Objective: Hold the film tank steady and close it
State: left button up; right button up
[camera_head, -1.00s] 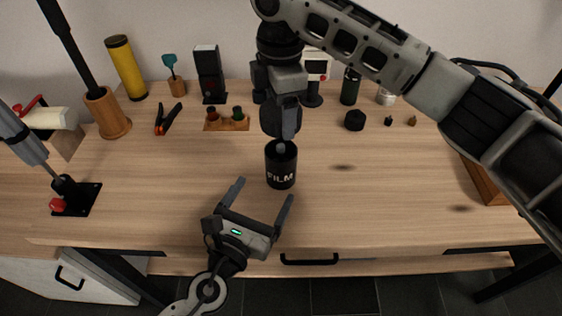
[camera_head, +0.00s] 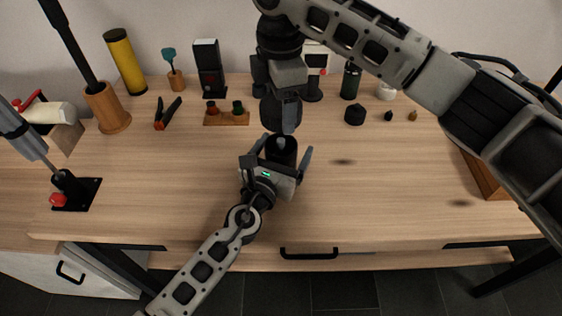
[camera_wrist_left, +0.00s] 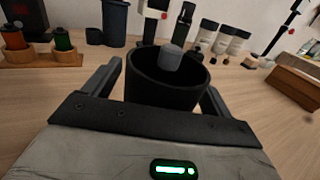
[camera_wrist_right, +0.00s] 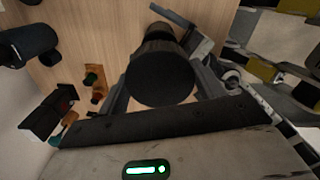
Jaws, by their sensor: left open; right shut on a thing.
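The black film tank (camera_head: 284,150) stands upright on the wooden table. Its top is open in the left wrist view (camera_wrist_left: 150,92), with a grey centre column (camera_wrist_left: 170,57) inside. My left gripper (camera_head: 284,152) is open, with a finger on either side of the tank; I cannot tell whether either touches. My right gripper (camera_head: 282,122) is above the tank, pointing down. It is shut on a round black lid (camera_wrist_right: 160,78), which shows between its fingers in the right wrist view. The lid hides most of the tank there. The lid is hidden in the head view.
A small wooden rack (camera_head: 226,119) with two reels stands behind and left of the tank. The table front right is clear.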

aim_at(281, 140)
pick_arm(q)
jog(key=shift+w+d, duration=0.1)
jog(key=shift+w, duration=0.05)
jog(key=c, duration=1.5)
jog(key=shift+o, duration=0.3)
pick_arm(e)
jog(key=shift+f, duration=2.5)
jog(key=shift+f, duration=0.15)
jog(key=shift+f, duration=0.7)
jog(key=shift+f, duration=0.6)
